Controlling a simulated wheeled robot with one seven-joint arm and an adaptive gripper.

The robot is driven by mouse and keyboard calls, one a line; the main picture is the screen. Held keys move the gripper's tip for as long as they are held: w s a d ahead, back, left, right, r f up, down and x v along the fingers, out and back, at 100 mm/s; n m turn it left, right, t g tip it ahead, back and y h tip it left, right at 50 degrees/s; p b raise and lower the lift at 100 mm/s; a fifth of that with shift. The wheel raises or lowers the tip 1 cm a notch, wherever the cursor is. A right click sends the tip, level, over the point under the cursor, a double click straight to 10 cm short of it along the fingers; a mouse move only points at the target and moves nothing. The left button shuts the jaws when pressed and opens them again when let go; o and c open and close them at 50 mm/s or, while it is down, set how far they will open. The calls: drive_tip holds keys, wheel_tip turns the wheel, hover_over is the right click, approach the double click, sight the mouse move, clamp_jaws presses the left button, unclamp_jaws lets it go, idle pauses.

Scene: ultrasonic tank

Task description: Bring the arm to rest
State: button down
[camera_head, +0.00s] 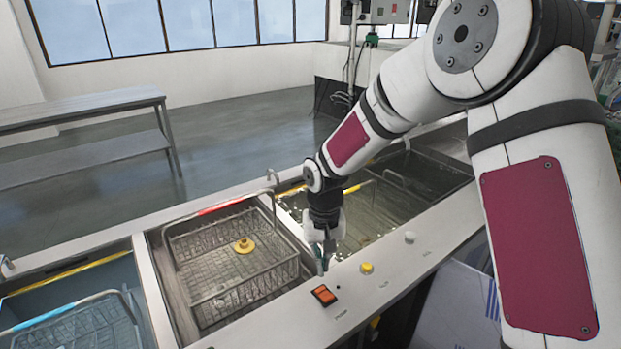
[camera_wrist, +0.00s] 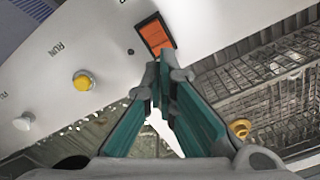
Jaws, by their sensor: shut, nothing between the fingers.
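My gripper (camera_head: 322,260) points down over the front panel of the tank in the head view, just behind an orange rocker switch (camera_head: 324,295). In the wrist view my gripper (camera_wrist: 163,62) has its green-lined fingers together at the tips, with nothing between them. The orange switch (camera_wrist: 155,34) shows just past the fingertips; I cannot tell whether they touch it. My arm reaches in from the right over the tank, bent at the elbow.
A wire basket (camera_head: 232,262) with a yellow part (camera_head: 244,245) stands in the middle bay. A second basket (camera_head: 75,325) is at lower left. A yellow button (camera_head: 367,267) and a white knob (camera_head: 409,237) are on the panel. A grey bench (camera_head: 90,112) stands behind on open floor.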

drive_tip(key=s+d+r+t+h, duration=0.1)
drive_tip(key=s+d+r, duration=0.35)
drive_tip(key=r, duration=0.45)
drive_tip(key=s+d+r+t, duration=0.1)
drive_tip(key=s+d+r, duration=0.35)
drive_tip(key=r, duration=0.45)
drive_tip(key=s+d+r+t, duration=0.1)
drive_tip(key=s+d+r, duration=0.2)
drive_tip(key=s, duration=0.6)
drive_tip(key=s+d+r+t+y, duration=0.1)
drive_tip(key=s+d+r+t, duration=0.1)
drive_tip(key=s, duration=0.7)
drive_tip(key=shift+d+r+m, duration=0.4)
drive_tip(key=shift+r, duration=0.25)
